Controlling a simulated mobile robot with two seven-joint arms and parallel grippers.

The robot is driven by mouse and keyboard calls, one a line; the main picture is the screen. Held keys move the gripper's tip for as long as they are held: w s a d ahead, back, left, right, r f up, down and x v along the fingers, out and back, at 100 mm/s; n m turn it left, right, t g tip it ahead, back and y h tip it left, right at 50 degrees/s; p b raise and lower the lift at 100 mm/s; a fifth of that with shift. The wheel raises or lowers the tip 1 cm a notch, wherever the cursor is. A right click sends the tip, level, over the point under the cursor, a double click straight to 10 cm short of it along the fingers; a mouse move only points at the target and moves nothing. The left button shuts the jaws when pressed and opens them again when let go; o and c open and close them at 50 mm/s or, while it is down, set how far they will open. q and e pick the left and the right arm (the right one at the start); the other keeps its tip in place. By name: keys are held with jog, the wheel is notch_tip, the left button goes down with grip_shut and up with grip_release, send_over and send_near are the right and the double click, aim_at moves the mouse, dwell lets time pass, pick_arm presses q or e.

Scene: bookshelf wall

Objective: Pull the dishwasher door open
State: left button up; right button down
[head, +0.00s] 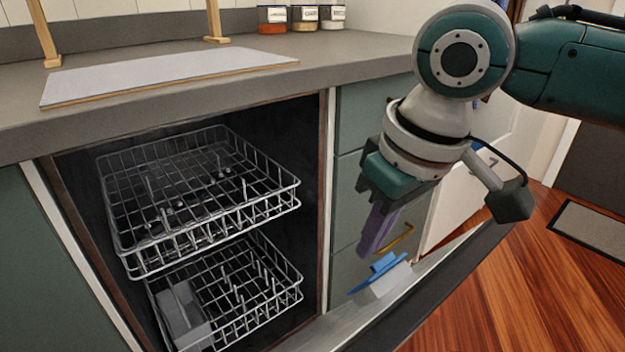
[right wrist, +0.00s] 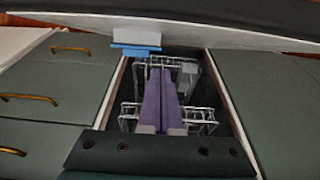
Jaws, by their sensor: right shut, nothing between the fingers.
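The dishwasher door (head: 415,272) is open, tilted down and out from the cavity. Its pale inner face carries a white and blue fitting (head: 382,277). I cannot tell whether the door is fully down. The door also shows across the top of the right wrist view (right wrist: 215,37). My right gripper (head: 371,248) has its purple fingers shut and empty. In the head view it hangs above the door's inner side, near the blue fitting, in front of the drawers. In the right wrist view its fingers (right wrist: 160,76) overlap the racks. My left gripper is not in view.
Inside the cavity are an upper wire rack (head: 200,205) and a lower wire rack (head: 235,290). Green drawers (head: 357,185) with brass handles stand beside it. A grey counter (head: 350,58) runs above, holding a white board (head: 165,75) and several jars.

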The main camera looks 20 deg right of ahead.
aim_at(387, 297)
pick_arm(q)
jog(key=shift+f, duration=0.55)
pick_arm(e)
jog(key=shift+s+d+f, duration=0.3)
jog(key=shift+s+f, duration=0.45)
jog(key=shift+s, duration=0.05)
jog(key=shift+s+d+f, duration=0.25)
jog(key=shift+s+f, duration=0.5)
